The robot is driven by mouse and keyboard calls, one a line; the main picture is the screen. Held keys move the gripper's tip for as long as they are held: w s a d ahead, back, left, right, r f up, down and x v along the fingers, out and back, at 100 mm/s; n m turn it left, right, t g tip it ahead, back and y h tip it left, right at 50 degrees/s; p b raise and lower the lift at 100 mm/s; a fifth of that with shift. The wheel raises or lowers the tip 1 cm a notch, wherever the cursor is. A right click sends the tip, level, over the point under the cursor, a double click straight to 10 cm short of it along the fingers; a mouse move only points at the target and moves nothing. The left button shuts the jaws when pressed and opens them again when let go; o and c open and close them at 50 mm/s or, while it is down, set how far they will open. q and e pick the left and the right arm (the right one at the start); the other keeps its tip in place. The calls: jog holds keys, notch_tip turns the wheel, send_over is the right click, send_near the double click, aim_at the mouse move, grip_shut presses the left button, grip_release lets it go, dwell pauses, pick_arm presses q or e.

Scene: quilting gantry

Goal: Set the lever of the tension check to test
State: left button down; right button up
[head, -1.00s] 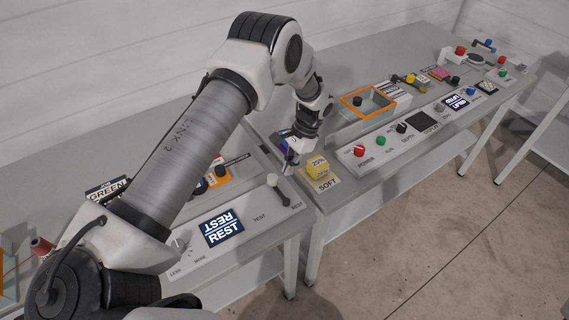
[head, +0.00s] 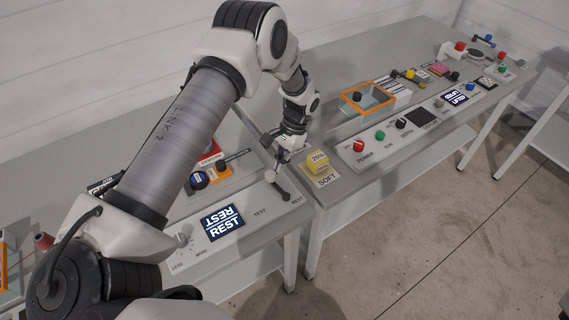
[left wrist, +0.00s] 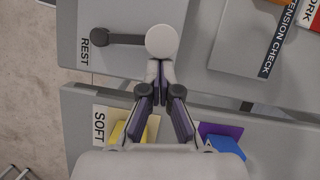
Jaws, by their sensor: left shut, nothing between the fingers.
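The screen (head: 223,222) reads REST, and the TEST label (head: 260,212) is left of the lever. My left gripper (head: 275,160) is shut and empty, its fingertips (left wrist: 162,72) right by the knob. I cannot tell whether they touch. My right gripper is not in view.
A yellow block (head: 318,162) sits by the SOFT label on the neighbouring table, below my gripper in the wrist view, with a blue block (left wrist: 226,147) beside it. An orange-framed tray (head: 368,98) and a control panel with several knobs stand further right.

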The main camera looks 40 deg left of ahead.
aim_at(269, 172)
pick_arm(q)
jog(key=n, duration=0.1)
jog(key=s+a+n+h, duration=0.1)
jog(key=shift+s+a+r+n, duration=0.1)
jog(key=shift+s+n, duration=0.2)
jog(key=shift+s+a+n+h+p, duration=0.2)
jog(key=shift+s+n+h+p, duration=0.1)
jog(key=shift+s+n+p, duration=0.4)
jog(key=n, duration=0.1)
jog(key=s+n+h+p, duration=0.1)
jog(key=n, duration=0.1)
jog(key=shift+s+a, duration=0.25)
jog(key=shift+s, duration=0.05)
jog(key=shift+s+n+h+p, duration=0.3)
jog(key=shift+s+n+p, duration=0.15)
jog(key=shift+n, duration=0.35)
